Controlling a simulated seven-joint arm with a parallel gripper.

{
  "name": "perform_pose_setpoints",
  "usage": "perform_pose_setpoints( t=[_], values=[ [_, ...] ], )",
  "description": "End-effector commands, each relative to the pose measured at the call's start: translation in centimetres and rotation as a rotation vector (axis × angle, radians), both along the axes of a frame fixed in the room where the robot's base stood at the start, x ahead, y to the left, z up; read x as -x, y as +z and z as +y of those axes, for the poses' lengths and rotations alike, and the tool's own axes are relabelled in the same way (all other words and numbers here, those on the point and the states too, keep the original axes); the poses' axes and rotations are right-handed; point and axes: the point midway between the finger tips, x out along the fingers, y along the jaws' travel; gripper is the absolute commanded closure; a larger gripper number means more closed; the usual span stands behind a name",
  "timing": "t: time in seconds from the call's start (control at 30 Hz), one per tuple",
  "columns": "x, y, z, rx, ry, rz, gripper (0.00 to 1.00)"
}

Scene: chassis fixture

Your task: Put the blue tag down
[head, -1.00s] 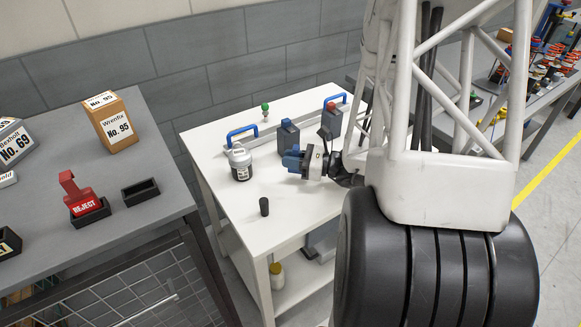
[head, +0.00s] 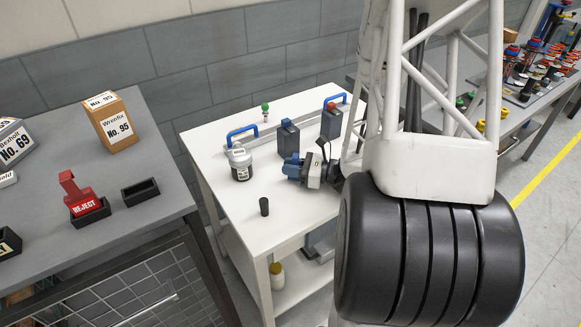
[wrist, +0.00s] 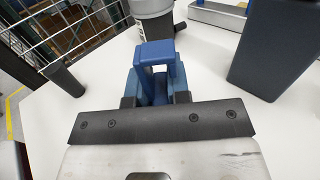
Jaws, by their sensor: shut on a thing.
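My gripper (head: 290,167) is low over the white table (head: 225,133), right of the grey-lidded jar and in front of the dark blocks. In the wrist view its fingers (wrist: 156,90) are shut on the blue tag (wrist: 157,52), a blue piece with a squared top, which stands up between them. In the head view the tag is hard to tell from the blue fingertips. I cannot tell whether its lower end touches the table; the fingers hide it.
The grey-lidded jar (head: 240,163) stands just beyond the tag. A small black cylinder (head: 264,206) is nearer the table's front. Two dark blocks (head: 289,136) (head: 331,121) stand behind the gripper. A red REJECT tag (head: 82,196) and an empty black tray (head: 140,192) are on the grey bench.

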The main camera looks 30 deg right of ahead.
Motion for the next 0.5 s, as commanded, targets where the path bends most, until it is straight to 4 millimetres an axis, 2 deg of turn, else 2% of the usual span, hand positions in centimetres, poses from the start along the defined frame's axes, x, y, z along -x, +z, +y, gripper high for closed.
perform_pose_setpoints(
  t=[0.5],
  values=[
    [0.0, -0.47, 0.0, 0.0, 0.0, 0.0, 1.0]
  ],
)
